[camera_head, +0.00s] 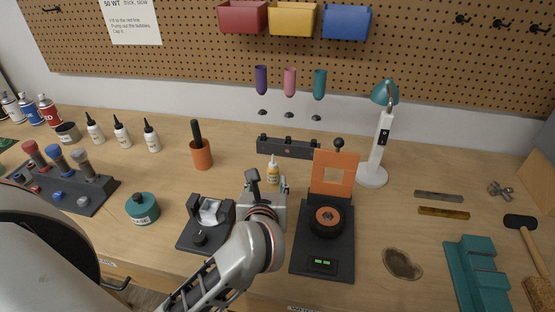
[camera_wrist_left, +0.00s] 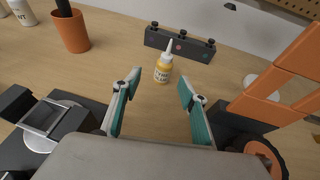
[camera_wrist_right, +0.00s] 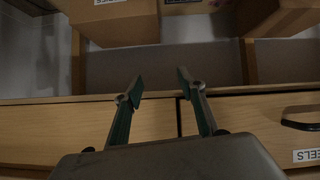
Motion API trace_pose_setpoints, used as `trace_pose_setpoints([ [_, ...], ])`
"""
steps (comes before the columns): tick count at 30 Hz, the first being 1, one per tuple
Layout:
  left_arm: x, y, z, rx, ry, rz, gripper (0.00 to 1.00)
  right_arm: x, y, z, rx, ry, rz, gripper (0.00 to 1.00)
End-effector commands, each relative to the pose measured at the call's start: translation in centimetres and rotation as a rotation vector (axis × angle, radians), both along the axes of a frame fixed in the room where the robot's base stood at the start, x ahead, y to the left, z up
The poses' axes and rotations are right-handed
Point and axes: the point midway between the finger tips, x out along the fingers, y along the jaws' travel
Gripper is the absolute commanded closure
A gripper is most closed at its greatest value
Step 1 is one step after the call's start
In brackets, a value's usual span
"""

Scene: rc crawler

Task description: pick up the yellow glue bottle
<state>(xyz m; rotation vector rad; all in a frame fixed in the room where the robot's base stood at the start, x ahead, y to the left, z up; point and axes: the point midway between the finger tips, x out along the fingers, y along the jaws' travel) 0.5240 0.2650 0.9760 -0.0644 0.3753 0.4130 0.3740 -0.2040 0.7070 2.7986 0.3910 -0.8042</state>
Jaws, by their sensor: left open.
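The yellow glue bottle (camera_head: 273,174) stands upright on the bench, with a white label and a pale pointed nozzle. In the left wrist view the glue bottle (camera_wrist_left: 164,68) stands a little beyond the fingertips, between their lines. My left gripper (camera_wrist_left: 160,82) is open and empty, with teal finger pads on both sides. In the head view my left gripper (camera_head: 262,192) is just in front of the bottle, and its wrist hides part of the bench. My right gripper (camera_wrist_right: 158,78) is open and empty, facing drawer fronts and boxes below the bench.
A dark block with several knobs (camera_head: 288,147) is behind the bottle. An orange cup (camera_head: 201,153) stands to the left. A black stand with an orange frame (camera_head: 334,172) is close on the right, and a black fixture (camera_head: 205,225) on the left. A lamp (camera_head: 372,174) stands farther right.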

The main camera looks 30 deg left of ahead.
Motion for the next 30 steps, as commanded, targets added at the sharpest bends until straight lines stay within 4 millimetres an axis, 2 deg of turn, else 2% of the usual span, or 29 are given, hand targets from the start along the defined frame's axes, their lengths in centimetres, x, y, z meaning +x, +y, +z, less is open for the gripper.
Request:
trace_pose_setpoints([
  [10, 2.3, 0.6, -1.3, -0.023, 0.011, -0.003, 0.57, -1.4, 0.0, -1.3, -0.002, 0.034, 0.001, 0.6],
  [21, 6.3, 1.8, -3.3, -0.02, 0.009, -0.002, 0.57, -1.1, -0.4, -0.9, -0.008, 0.031, -0.006, 0.6],
  [30, 6.7, 1.9, -3.5, -0.024, 0.01, -0.003, 0.57, -0.9, -0.7, -0.8, -0.01, 0.029, -0.01, 0.6],
])
